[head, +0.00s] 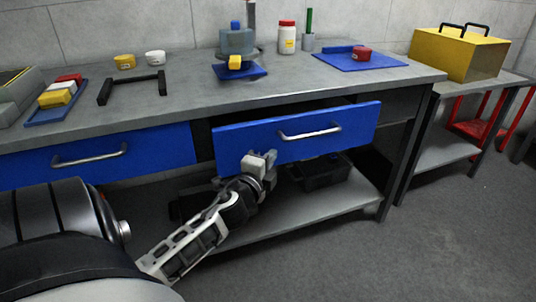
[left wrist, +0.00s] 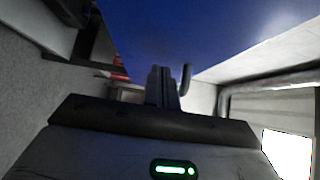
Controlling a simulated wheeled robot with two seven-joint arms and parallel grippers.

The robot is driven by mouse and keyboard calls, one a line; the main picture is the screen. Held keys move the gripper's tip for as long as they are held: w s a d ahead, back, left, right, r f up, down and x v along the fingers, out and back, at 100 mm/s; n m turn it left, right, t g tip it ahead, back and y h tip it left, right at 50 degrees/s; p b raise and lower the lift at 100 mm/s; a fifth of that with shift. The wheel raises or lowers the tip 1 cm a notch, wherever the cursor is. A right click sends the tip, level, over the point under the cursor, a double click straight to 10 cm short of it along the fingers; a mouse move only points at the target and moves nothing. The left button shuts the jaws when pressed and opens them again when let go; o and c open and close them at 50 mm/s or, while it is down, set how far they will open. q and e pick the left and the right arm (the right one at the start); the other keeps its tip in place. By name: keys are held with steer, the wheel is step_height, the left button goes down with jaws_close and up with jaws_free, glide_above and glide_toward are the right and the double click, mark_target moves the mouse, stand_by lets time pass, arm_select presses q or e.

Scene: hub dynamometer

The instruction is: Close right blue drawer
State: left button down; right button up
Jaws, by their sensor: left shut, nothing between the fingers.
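The right blue drawer (head: 355,122) is partly open, its front standing out from the grey workbench with a dark gap above it. Its metal handle (head: 310,133) is right of centre on the front. My left gripper (head: 262,162) is shut and empty, at the lower left part of the drawer front, left of the handle. I cannot tell whether it touches the front. In the left wrist view, the shut fingers (left wrist: 162,88) point at a blue surface (left wrist: 190,30), which fills the top. My right gripper is not in view.
The left blue drawer (head: 150,150) sits further left, with its own handle. A dark bin (head: 318,172) is on the lower shelf (head: 330,207) below the open drawer. A side table with a yellow toolbox (head: 460,52) stands at right. The floor in front is clear.

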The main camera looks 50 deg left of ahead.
arm_select(q)
steer(key=shift+w+a, duration=0.3)
steer(key=shift+a, duration=0.35)
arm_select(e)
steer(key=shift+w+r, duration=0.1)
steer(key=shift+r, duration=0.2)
